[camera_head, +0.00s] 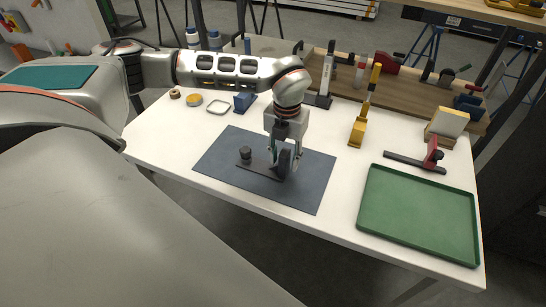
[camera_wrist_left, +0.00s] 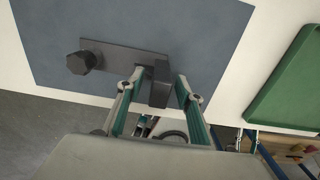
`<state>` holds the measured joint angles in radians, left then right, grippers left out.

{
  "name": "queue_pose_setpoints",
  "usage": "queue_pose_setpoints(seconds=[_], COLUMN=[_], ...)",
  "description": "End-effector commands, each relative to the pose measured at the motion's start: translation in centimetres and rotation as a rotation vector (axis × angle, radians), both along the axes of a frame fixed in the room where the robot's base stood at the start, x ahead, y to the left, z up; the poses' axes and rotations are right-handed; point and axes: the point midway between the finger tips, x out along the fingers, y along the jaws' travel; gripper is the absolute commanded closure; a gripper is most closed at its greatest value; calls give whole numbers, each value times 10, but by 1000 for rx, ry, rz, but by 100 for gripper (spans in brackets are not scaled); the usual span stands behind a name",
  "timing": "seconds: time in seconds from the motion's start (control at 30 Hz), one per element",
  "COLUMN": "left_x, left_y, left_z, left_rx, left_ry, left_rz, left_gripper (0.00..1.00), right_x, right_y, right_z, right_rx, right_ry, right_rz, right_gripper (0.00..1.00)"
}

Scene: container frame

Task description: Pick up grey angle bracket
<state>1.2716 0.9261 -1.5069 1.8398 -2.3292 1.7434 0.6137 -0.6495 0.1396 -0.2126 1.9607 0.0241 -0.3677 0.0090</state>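The grey angle bracket (camera_head: 284,162) rests on the dark blue-grey mat (camera_head: 228,154) on the white table. It has a flat plate and an upright leg; both show in the left wrist view (camera_wrist_left: 160,86). A dark knob (camera_head: 245,153) is at the plate's left end. My left gripper (camera_head: 284,155) points down over the bracket's upright leg. In the left wrist view its two fingers (camera_wrist_left: 160,78) are spread on either side of the leg, with visible gaps. The gripper hides part of the bracket in the head view. My right gripper is not in view.
A green tray (camera_head: 418,212) lies at the right front. A yellow tool (camera_head: 357,133) and a blue block (camera_head: 244,102) stand farther back. A wooden board (camera_head: 400,92) with several tools lines the back edge.

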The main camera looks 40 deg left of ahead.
Motion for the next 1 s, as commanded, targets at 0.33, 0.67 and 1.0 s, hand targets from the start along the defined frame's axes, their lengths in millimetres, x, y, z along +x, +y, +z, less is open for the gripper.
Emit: queue_pose_setpoints(seconds=[0.33,0.67,1.0], left_x=[1,1,2], left_y=[0,0,0], left_z=[1,6,56], left_rx=[-1,-1,-1], left_ry=[-1,-3,-7], left_rz=[0,0,0], left_gripper=[100,100,100], right_x=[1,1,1], right_y=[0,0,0], right_z=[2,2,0], right_rx=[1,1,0], right_ry=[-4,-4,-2], right_rz=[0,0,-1], right_gripper=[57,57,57])
